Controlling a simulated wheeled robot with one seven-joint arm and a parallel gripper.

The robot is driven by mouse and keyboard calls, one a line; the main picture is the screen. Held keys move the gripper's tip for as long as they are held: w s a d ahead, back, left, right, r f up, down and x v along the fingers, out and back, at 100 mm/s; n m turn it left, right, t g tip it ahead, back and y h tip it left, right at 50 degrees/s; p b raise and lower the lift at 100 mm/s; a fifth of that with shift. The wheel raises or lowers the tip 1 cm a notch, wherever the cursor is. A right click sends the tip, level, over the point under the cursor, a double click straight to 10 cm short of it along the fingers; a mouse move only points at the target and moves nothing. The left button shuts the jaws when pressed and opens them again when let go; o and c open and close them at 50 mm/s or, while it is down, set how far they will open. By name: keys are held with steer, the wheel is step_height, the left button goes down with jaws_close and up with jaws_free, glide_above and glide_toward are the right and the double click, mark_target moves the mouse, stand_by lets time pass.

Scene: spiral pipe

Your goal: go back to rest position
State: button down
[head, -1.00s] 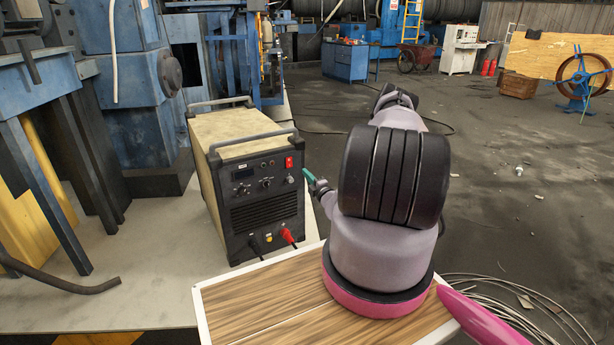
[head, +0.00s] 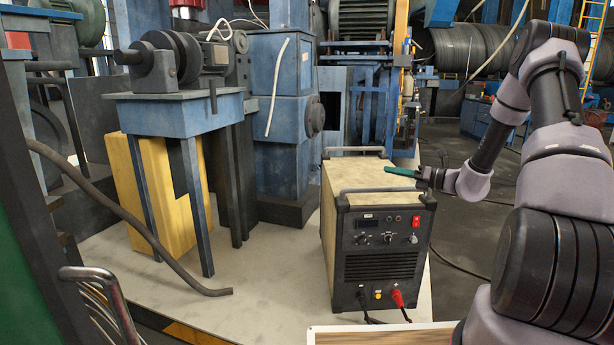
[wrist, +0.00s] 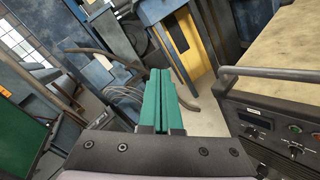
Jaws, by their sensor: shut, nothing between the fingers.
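My gripper (head: 402,172) has teal fingers and is at the top front right of the welding machine (head: 378,243) in the head view, pointing left. In the wrist view the fingers (wrist: 163,97) lie together, with nothing held. The machine has a beige top, a black front panel with knobs, a red switch and cables at the bottom. Its panel (wrist: 275,135) and handle are to the right of my gripper in the wrist view. I cannot tell the exact gap between my gripper and the machine.
A blue machine table (head: 175,112) and a yellow block (head: 150,195) stand left of the welding machine. A bent dark pipe (head: 130,225) crosses the left side. A wood-topped surface (head: 380,336) is at the bottom. Pale floor (head: 265,270) is clear between pipe and welder.

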steer(key=s+a+r+n+g+h, duration=0.2)
steer(key=s+a+r+n+g, duration=0.25)
steer(key=s+r+n, duration=0.3)
steer(key=s+a+r+n+g+h, duration=0.2)
steer(key=s+a+r+n+g, duration=0.25)
steer(key=s+r+n, duration=0.35)
steer(key=s+d+r+n+t+h, duration=0.2)
steer(key=s+n+h, duration=0.1)
steer(key=s, duration=0.4)
steer(key=s+d+r+n+t+h, duration=0.2)
steer(key=s+r+n, duration=0.1)
steer(key=s+n, duration=0.2)
steer(key=s+d+r+n+t+h, duration=0.1)
steer(key=s+r+n+t+h, duration=0.1)
steer(key=s, duration=0.7)
steer(key=shift+d+r+n+h, duration=0.5)
steer(key=shift+n+h, duration=0.3)
steer(key=shift+n, duration=0.35)
steer(key=shift+a, duration=0.1)
